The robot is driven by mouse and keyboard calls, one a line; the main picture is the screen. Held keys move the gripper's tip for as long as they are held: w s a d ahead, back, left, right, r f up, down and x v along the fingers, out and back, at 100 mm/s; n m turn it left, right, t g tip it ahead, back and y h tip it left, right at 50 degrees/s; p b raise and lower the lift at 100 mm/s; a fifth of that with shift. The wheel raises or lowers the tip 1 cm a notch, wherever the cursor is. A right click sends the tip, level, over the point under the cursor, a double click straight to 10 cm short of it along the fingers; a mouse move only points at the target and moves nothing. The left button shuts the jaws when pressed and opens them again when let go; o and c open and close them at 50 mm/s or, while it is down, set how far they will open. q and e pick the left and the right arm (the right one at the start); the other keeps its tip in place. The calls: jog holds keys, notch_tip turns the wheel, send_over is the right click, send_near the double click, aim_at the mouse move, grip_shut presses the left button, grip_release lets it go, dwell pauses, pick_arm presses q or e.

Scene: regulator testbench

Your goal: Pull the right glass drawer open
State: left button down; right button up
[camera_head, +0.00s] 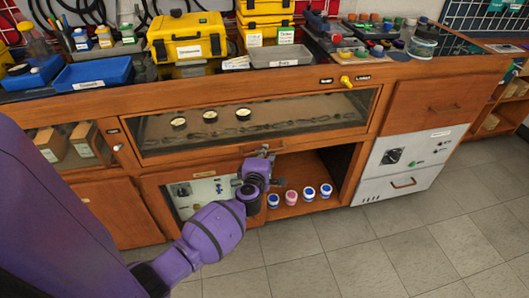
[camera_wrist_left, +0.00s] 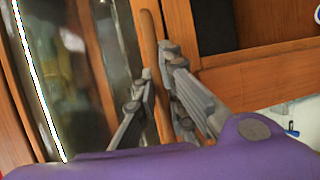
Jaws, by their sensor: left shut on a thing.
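The right glass drawer (camera_head: 330,120) is the wide glass-fronted one in the middle of the wooden bench, with round dials and a chain-like row behind its glass. My left gripper (camera_head: 267,152) is at the lower edge of its front. In the left wrist view my left gripper (camera_wrist_left: 158,92) has its fingers on both sides of a narrow wooden bar (camera_wrist_left: 150,40), which looks like the drawer's lower rail, and is shut on it. Glass (camera_wrist_left: 70,70) lies to the left of the bar. The head view shows no clear gap around the drawer. My right gripper is not in view.
An open shelf with several small jars (camera_head: 309,192) is below the drawer, beside a panel with switches (camera_head: 200,193). A white control box (camera_head: 400,170) stands at the right. Yellow cases (camera_head: 187,45) and blue trays (camera_head: 92,75) crowd the benchtop. The tiled floor in front is clear.

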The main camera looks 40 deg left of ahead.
pick_arm(q)
jog(key=s+d+p, duration=0.6)
jog(key=s+d, duration=1.2)
jog(key=d, duration=0.4)
jog(key=shift+s, duration=0.4)
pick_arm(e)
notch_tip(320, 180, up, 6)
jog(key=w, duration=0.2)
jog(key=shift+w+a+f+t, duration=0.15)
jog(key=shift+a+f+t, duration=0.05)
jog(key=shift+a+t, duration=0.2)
pick_arm(q)
jog(key=shift+r, duration=0.1)
jog(key=c, duration=1.9)
grip_release()
jog(key=shift+o, duration=0.3)
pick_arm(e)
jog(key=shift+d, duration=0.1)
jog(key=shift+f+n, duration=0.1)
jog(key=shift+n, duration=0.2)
